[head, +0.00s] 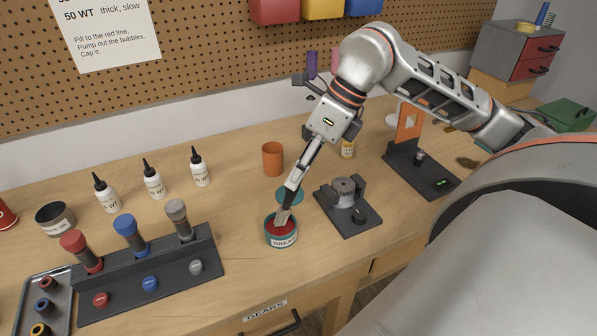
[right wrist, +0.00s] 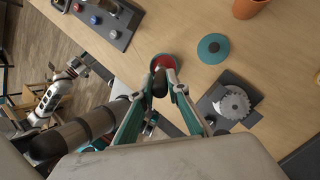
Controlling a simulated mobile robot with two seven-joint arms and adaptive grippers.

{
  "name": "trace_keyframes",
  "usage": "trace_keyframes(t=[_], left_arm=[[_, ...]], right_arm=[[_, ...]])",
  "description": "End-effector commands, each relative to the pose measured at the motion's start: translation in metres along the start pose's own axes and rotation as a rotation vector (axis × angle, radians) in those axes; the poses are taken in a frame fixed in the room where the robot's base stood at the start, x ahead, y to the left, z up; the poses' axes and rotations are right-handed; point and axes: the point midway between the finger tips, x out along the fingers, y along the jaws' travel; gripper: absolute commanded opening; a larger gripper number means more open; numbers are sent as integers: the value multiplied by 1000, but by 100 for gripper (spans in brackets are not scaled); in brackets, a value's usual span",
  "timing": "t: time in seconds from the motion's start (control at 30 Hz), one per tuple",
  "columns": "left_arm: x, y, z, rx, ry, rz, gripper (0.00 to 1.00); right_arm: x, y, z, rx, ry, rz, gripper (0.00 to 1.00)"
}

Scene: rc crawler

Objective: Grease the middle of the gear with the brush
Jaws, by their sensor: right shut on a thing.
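My right gripper (head: 304,163) is shut on the brush (head: 283,214) and points it down. The bristle end is inside the open teal grease tin (head: 281,241), at the red grease. In the right wrist view the fingers (right wrist: 167,84) hold the brush's dark handle above the tin (right wrist: 154,63). The gear (head: 344,185) sits on a dark stand (head: 352,222) just right of the tin; the right wrist view shows its toothed metal disc (right wrist: 237,103). The brush is apart from the gear.
The teal lid (head: 291,194) lies behind the tin, with an orange cup (head: 273,158) further back. A dark rack of shocks (head: 150,272) and several white bottles (head: 154,184) stand left. A dark stand with an orange plate (head: 409,122) is at right.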

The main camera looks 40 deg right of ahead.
Motion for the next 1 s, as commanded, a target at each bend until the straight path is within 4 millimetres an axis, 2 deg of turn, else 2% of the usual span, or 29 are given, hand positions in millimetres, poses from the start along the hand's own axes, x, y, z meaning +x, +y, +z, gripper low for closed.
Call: trace_keyframes(t=[1.0], left_arm=[[4,1,7,-3,0,-1,40]], right_arm=[[8,-2,-3,0,0,0,0]])
